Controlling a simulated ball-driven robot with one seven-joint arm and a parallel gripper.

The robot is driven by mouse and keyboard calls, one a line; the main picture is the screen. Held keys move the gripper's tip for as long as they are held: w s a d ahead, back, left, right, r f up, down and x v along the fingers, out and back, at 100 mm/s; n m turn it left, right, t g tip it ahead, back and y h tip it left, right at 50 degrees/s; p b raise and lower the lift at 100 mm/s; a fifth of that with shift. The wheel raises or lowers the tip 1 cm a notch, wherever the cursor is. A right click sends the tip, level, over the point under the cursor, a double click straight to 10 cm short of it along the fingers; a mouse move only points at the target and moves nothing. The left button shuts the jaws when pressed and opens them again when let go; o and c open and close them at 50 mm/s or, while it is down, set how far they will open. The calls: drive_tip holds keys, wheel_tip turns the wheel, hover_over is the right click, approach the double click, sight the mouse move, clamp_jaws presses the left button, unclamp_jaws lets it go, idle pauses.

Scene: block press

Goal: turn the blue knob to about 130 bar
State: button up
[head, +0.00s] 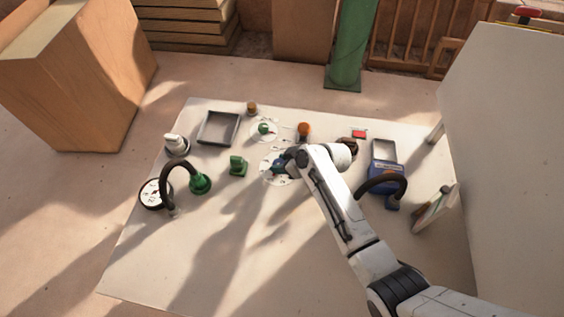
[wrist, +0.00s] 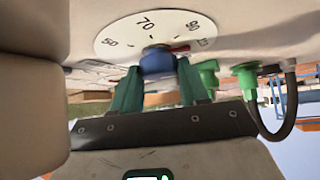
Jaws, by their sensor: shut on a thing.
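The blue knob (wrist: 157,63) sits at the middle of a white round dial (wrist: 118,38) with printed numbers, among them 70 and 90. In the wrist view the two green fingers of my gripper (wrist: 156,78) stand on either side of the knob, shut on it. A red mark shows just right of the knob, pointing toward the right side of the dial. In the head view the knob (head: 279,167) is partly hidden by my gripper (head: 285,163), and the dial (head: 267,176) shows around it. The knob's exact setting cannot be read.
A round gauge (head: 152,194) stands at the table's left, beside a black hose and a green fitting (head: 201,183). A green block (head: 238,165), grey tray (head: 213,139), orange knob (head: 304,129) and blue device (head: 383,178) stand around. The table's front is clear.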

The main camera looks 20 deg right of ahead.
drive_tip(key=shift+s+a+m+t+h+p, duration=0.15)
drive_tip(key=shift+m+t+h+p, duration=0.4)
drive_tip(key=shift+m, duration=0.55)
drive_tip(key=shift+a+m+h+p, duration=0.15)
drive_tip(key=shift+m+h+p, duration=0.15)
drive_tip(key=shift+m+h, duration=0.75)
drive_tip(key=m+h+b, duration=0.1)
drive_tip(key=m+h, duration=0.1)
drive_tip(key=shift+a+f+m+t+b, duration=0.1)
drive_tip(key=shift+f+m+t+b, duration=0.15)
drive_tip(key=shift+m+b, duration=0.15)
drive_tip(key=shift+r+m+h+b, duration=0.15)
drive_tip(key=shift+m+h+b, duration=0.55)
drive_tip(key=shift+m+b, duration=0.2)
drive_tip(key=o, duration=1)
drive_tip(key=shift+r, duration=0.1)
drive_tip(key=shift+o, duration=0.2)
